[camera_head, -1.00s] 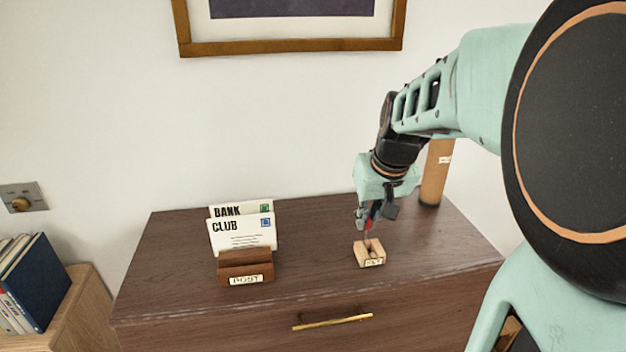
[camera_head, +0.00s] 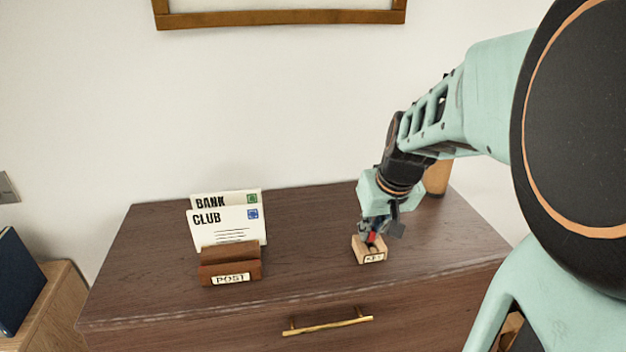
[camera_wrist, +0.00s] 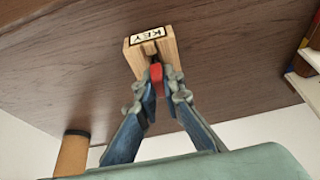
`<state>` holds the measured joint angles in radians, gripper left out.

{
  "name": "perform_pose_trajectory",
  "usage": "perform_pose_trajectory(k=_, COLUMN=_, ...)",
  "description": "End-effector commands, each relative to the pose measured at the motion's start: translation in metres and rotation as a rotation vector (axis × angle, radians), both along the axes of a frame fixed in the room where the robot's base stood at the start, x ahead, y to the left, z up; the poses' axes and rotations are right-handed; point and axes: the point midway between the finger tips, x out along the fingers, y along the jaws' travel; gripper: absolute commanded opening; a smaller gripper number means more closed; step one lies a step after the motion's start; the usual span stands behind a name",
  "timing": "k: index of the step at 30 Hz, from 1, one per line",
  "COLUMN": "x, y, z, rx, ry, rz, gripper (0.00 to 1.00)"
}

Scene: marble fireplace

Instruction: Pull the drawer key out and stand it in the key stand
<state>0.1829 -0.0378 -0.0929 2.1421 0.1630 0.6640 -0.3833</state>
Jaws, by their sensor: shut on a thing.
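The key stand is a small pale wooden block (camera_head: 369,256) with a slot and a label reading KEY, on the dresser top. It also shows in the wrist view (camera_wrist: 167,50). My gripper (camera_head: 371,238) is right over the stand, shut on the key. The key's red head (camera_wrist: 156,76) shows between my fingertips in the wrist view, at the mouth of the slot. The key's lower part is hidden, so I cannot tell how deep it sits. The drawer front with its brass handle (camera_head: 328,327) is below.
A brown letter rack (camera_head: 231,270) labelled POST holds BANK and CLUB envelopes on the left of the dresser top (camera_head: 310,228). A tan cylinder (camera_head: 437,178) stands behind my arm. The top between rack and stand is clear.

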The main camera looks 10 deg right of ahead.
Motion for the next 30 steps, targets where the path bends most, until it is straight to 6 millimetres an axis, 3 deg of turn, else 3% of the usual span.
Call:
perform_pose_trajectory(k=8, x=0.0, y=0.0, z=-0.004, rx=0.0, ry=0.0, rz=-0.001, gripper=0.0)
perform_pose_trajectory(k=9, x=0.0, y=0.0, z=-0.003, rx=0.0, ry=0.0, rz=-0.001, gripper=0.1)
perform_pose_trajectory(k=14, x=0.0, y=0.0, z=-0.002, rx=0.0, ry=0.0, rz=-0.001, gripper=0.25)
perform_pose_trajectory(k=25, x=0.0, y=0.0, z=-0.001, rx=0.001, ry=0.001, rz=-0.002, gripper=0.25)
perform_pose_trajectory(k=30, x=0.005, y=0.001, z=0.019, rx=0.0, ry=0.0, rz=0.0, gripper=0.25)
